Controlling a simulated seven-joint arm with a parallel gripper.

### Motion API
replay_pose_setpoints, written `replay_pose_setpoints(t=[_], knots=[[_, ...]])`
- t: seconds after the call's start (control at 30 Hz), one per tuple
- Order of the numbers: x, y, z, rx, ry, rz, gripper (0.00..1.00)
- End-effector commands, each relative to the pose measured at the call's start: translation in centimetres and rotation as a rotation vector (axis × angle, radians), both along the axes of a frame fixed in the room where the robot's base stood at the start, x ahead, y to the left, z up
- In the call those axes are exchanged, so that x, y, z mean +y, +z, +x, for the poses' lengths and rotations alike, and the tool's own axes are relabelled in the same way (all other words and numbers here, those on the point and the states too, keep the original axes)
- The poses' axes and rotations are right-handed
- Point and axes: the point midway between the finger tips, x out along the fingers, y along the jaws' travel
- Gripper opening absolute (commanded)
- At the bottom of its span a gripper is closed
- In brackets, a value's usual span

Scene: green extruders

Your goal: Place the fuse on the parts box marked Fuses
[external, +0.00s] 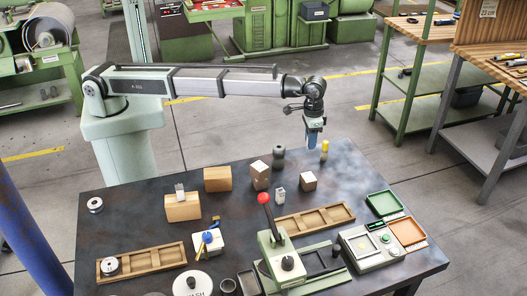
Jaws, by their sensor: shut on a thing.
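My gripper (314,142) hangs pointing down above the far right part of the dark table. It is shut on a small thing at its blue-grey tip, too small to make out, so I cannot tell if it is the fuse. Wooden box-like blocks stand on the table: one at left (183,209) with a small clear piece on top, one at the back (217,180), one with a white top (260,180) and a smaller white-topped one (308,184). No Fuses marking is readable, so I cannot tell which is the parts box.
Bare table (130,220) shows at left.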

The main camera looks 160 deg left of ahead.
Motion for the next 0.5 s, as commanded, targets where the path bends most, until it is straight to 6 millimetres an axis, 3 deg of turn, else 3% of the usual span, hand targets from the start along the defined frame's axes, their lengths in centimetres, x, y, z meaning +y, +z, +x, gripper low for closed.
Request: replay_pose_setpoints(t=[0.03, 0.2, 0.33, 0.5], knots=[[-1.1, 0.5, 1.7, -0.001, -0.024, 0.001, 0.0], [-6.6, 2.7, 5.9, -0.001, -0.104, 0.002, 0.0], [-11.9, 4.2, 7.7, -0.001, -0.164, 0.002, 0.0], [-19.3, 5.9, 8.1, -0.001, -0.235, 0.002, 0.0]])
